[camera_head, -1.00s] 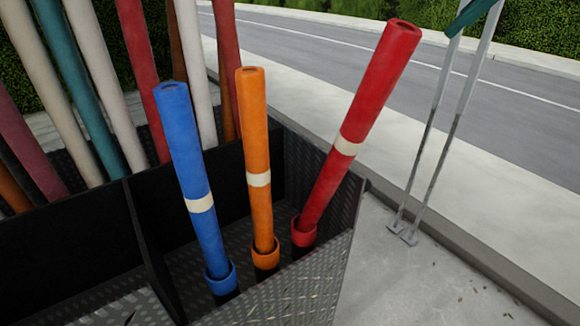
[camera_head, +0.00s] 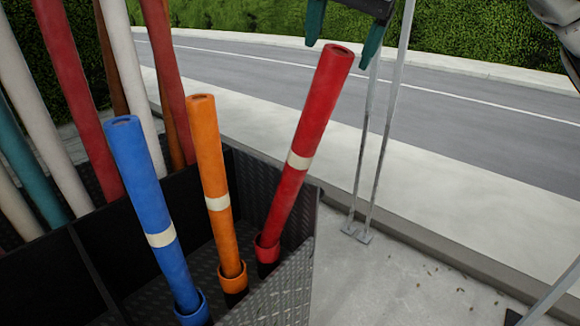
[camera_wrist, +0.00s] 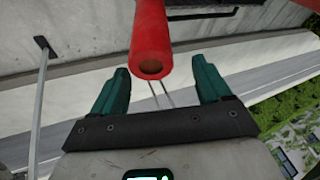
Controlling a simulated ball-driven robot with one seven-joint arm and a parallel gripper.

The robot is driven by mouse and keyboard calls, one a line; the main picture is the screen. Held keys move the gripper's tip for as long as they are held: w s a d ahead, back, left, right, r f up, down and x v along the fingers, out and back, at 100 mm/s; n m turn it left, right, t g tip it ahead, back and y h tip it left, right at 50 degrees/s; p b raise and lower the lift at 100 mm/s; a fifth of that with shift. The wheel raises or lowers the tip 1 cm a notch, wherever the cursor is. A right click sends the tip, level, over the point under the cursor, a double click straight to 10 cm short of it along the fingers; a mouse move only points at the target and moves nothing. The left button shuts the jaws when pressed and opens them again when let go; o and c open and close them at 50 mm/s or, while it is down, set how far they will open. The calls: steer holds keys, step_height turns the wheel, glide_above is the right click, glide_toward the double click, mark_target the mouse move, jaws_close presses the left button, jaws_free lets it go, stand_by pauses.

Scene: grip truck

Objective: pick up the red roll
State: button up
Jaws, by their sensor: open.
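The red roll (camera_head: 310,125) has a pale band and leans to the right, its lower end in a red holder ring (camera_head: 267,250) at the right of the black truck bin. My gripper (camera_head: 339,54) has dark green fingers and is open at the top of the picture, one finger on each side of the roll's upper end. In the wrist view, the roll's open end (camera_wrist: 150,66) shows between the spread fingertips of my gripper (camera_wrist: 163,70), left of the middle of the gap. Neither finger visibly touches the roll.
An orange roll (camera_head: 212,160) and a blue roll (camera_head: 150,190) stand in holders left of the red one. More long rolls (camera_head: 75,90) fill the bin further left. Thin metal posts (camera_head: 375,150) stand just right of the red roll. The pavement (camera_head: 430,190) and road beyond are clear.

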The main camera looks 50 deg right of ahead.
steer(key=p+x, duration=0.1)
steer(key=x, duration=0.4)
steer(key=shift+s+a+f, duration=0.1)
steer(key=shift+f, duration=0.05)
jaws_close()
stand_by(0.6)
